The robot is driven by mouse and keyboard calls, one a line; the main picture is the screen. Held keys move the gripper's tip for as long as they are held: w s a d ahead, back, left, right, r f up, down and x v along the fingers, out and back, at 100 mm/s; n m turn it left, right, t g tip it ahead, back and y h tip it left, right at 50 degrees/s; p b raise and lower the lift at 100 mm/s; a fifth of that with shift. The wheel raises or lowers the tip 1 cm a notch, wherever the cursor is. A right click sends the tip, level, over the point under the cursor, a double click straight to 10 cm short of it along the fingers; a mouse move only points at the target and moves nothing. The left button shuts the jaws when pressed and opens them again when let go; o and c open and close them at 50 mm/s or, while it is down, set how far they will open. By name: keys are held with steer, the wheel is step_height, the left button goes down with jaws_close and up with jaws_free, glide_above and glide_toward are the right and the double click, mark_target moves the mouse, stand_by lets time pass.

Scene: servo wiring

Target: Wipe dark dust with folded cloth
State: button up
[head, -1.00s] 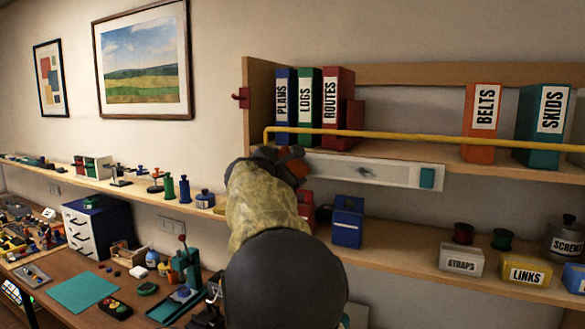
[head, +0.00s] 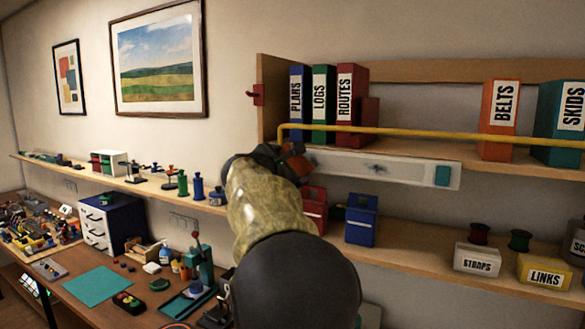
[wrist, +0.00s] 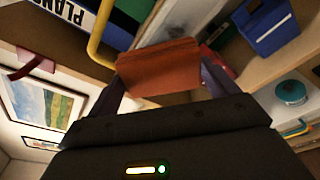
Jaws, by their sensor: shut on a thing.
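The folded cloth is an orange-brown pad (wrist: 158,68) between the two fingers of my gripper (wrist: 163,80) in the wrist view. In the head view my gripper (head: 280,160) is at the left end of a pale panel (head: 412,171) under the upper shelf, and a bit of the cloth (head: 298,165) shows at its tip. A small dark smudge, which looks like the dust (head: 376,167), is near the middle of the panel, to the right of the gripper. The cloth appears apart from the smudge. I cannot tell whether it touches the panel.
A yellow rail (head: 400,131) runs just above the panel, in front of several binders (head: 352,100). A teal block (head: 442,175) is at the panel's right end. Red (head: 313,208) and blue (head: 361,220) bins stand on the lower shelf (head: 420,245).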

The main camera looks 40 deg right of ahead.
steer(key=shift+b+v, duration=0.55)
steer(key=shift+v, duration=1)
steer(key=shift+w+a+f, duration=0.1)
steer(key=shift+a+f, duration=0.05)
steer(key=shift+f, duration=0.05)
steer(key=b+v, duration=0.1)
steer(key=v, duration=0.1)
steer(key=shift+a+f, duration=0.1)
steer(key=shift+a, duration=0.3)
steer(key=shift+d, duration=0.1)
steer(key=shift+s+d+r+p+x, duration=0.1)
steer(key=shift+p+x, duration=0.2)
steer(key=shift+x, duration=0.8)
steer(key=shift+s+d+r+p+x, duration=0.15)
steer(key=shift+p+x, duration=0.15)
steer(key=shift+x, duration=0.8)
steer(key=shift+s+r+p+x, duration=0.1)
steer(key=shift+p+x, duration=0.2)
steer(key=shift+x, duration=0.8)
steer(key=shift+p+x, duration=0.35)
steer(key=shift+x, duration=0.65)
steer(key=shift+s+r, duration=0.15)
steer(key=shift+s, duration=0.05)
